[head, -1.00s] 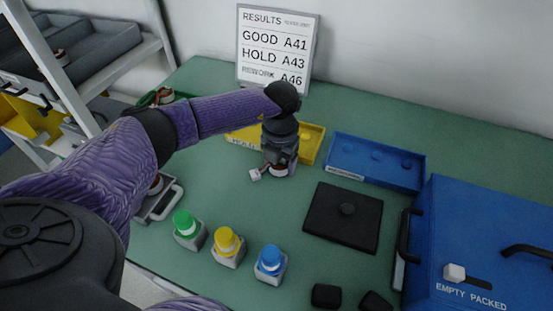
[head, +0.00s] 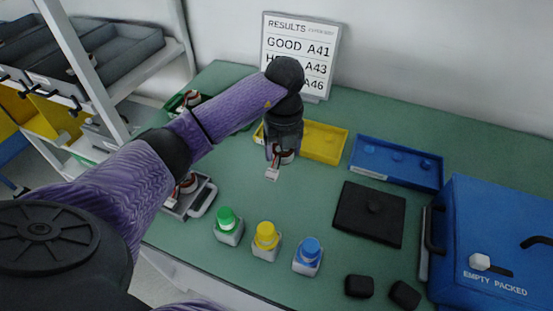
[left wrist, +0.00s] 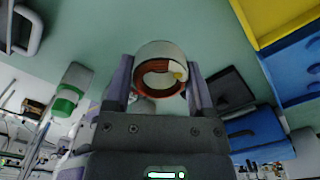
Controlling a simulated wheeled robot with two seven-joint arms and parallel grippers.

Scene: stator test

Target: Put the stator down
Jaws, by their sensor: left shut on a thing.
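My left gripper (head: 284,150) is shut on a stator (head: 288,157), a ring with reddish-brown windings and a pale outer shell. A small white connector (head: 271,174) hangs at its near side. The stator shows in front of the near edge of the yellow tray (head: 328,143); its height above the green table is hard to tell. In the left wrist view the stator (left wrist: 150,50) sits between both fingers of the left gripper (left wrist: 160,80), its opening toward the camera. The fingers partly hide the stator in the head view. My right gripper is not in view.
Another stator (head: 188,183) is in a grey fixture (head: 200,200) at left; one more (head: 189,99) is in a green tray.

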